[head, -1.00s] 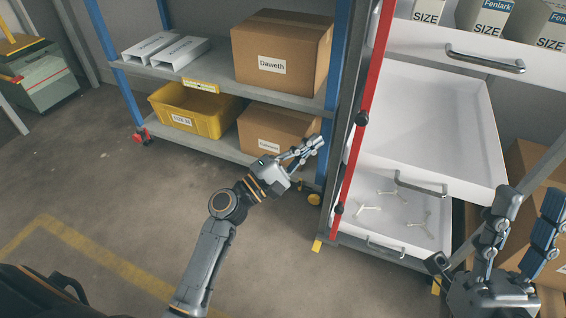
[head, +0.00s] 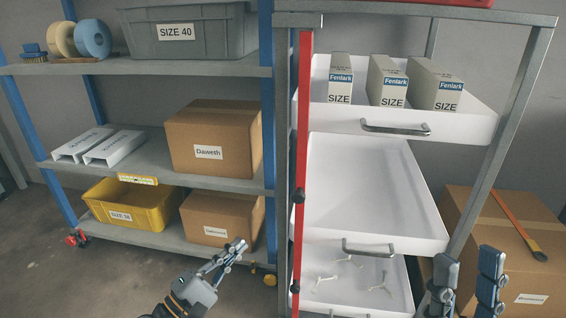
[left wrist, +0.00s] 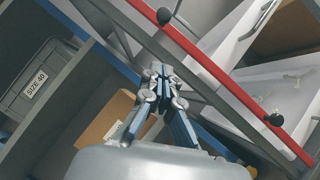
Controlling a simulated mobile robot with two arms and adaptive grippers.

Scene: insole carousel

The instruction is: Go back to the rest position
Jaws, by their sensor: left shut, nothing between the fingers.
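My left gripper (head: 232,250) is low in the head view, in front of the lower shelf's cardboard box. It is shut and empty. In the left wrist view its closed fingers (left wrist: 160,72) point toward the carousel's red-edged post, with nothing between them. My right gripper (head: 467,278) is at the bottom right of the head view, in front of the drawer unit's right side. Its two fingers stand upright and spread apart, with no object visible between them. The lower part of both arms is cut off by the frame.
The drawer carousel (head: 301,170) has three white trays: Fenlark boxes (head: 388,82) in the top, an empty middle tray (head: 372,190), small white pieces (head: 326,280) in the lowest. A shelf rack (head: 150,66) stands left, holding a yellow bin (head: 130,205). A cardboard box (head: 515,250) is right.

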